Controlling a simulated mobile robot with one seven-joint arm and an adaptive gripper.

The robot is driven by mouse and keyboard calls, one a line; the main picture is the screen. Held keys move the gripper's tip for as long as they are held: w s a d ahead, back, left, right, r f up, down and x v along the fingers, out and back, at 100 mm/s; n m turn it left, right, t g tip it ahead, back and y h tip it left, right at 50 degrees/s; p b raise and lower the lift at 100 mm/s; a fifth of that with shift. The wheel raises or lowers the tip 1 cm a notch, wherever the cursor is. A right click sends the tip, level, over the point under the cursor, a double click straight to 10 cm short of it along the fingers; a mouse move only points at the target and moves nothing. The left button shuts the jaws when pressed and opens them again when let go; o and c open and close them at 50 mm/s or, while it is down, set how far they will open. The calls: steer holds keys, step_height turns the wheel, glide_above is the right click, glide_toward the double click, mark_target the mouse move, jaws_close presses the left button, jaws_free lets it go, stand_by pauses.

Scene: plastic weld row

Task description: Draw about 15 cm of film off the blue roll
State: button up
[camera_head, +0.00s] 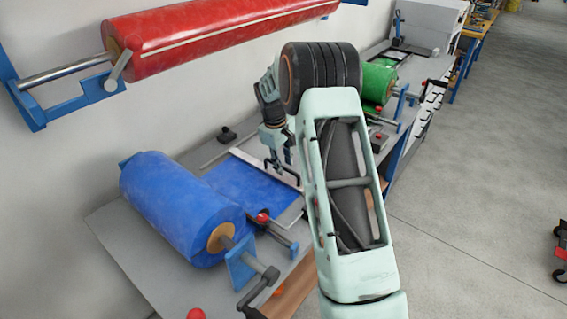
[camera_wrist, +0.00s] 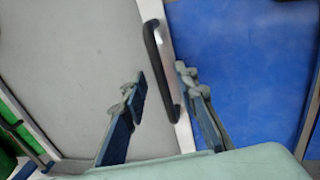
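The blue roll (camera_head: 175,205) lies on its shaft at the near left of the bench. Blue film (camera_head: 243,181) lies flat from it to a pale bar (camera_head: 262,167), which runs along the film's edge. In the wrist view, the blue film (camera_wrist: 240,65) is right of the pale bar (camera_wrist: 184,133). A black bow handle (camera_wrist: 156,58) stands on the bar. My gripper (camera_wrist: 160,72) is open, with one finger on each side of the handle; gaps show, and contact cannot be told. In the head view, my gripper (camera_head: 278,160) is over the bar, partly hidden by my arm.
A red roll (camera_head: 200,32) hangs on the wall above. A green roll (camera_head: 377,82) sits farther along the bench. A red-knobbed clamp (camera_head: 263,216) stands beside the film near the blue roll. Bare grey bench (camera_wrist: 75,70) lies beyond the bar.

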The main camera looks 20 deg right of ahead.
step_height(320, 180, up, 12)
steer(key=s+a, duration=0.1)
steer(key=a, duration=0.1)
steer(key=shift+s, duration=0.2)
steer(key=shift+f, duration=0.1)
